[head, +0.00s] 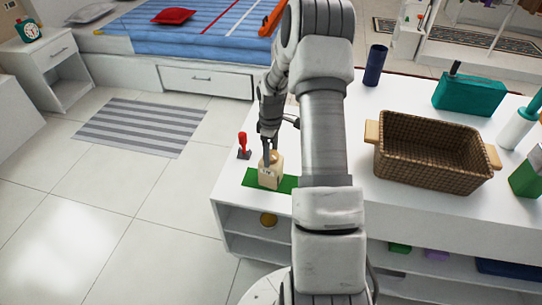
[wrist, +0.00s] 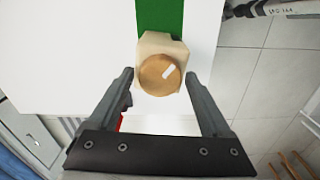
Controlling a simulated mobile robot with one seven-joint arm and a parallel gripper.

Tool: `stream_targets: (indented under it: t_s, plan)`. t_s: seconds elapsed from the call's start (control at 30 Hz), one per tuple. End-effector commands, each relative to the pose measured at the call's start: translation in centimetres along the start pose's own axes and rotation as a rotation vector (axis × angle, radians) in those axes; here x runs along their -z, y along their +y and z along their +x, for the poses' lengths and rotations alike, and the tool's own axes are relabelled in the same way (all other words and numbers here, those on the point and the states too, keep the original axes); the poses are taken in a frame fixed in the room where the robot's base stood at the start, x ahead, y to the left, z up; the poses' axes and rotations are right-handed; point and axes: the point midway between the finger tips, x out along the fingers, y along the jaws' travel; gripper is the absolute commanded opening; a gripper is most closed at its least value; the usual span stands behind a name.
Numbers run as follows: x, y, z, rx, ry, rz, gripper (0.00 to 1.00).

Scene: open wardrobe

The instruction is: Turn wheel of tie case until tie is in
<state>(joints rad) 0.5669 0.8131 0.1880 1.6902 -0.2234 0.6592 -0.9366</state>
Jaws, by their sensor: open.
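The tie case (head: 270,175) is a small beige block near the left end of the white counter. In the wrist view the tie case (wrist: 177,47) shows a round brown wheel (wrist: 153,82) with a small white mark on its face. A flat green strip (head: 287,184), seemingly the tie, lies at the case; in the wrist view the strip (wrist: 160,15) runs from the case to the top edge. My gripper (wrist: 159,77) is open, with one finger on each side of the wheel and visible gaps. In the head view my gripper (head: 266,150) is just above the case, partly hiding it.
A red object on a dark base (head: 243,147) stands close to the case at the counter's left corner. A wicker basket (head: 435,150), a dark blue cup (head: 375,66) and a teal box (head: 468,95) stand to the right.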

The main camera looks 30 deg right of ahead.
Motion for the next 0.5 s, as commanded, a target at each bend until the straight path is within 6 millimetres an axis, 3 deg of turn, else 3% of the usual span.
stream_targets:
  t_s: [0.17,0.5]
  plan:
    - [0.0,0.0,-0.6,0.000,0.000,0.002,0.82]
    - [0.0,0.0,-4.1,0.000,0.000,0.003,0.82]
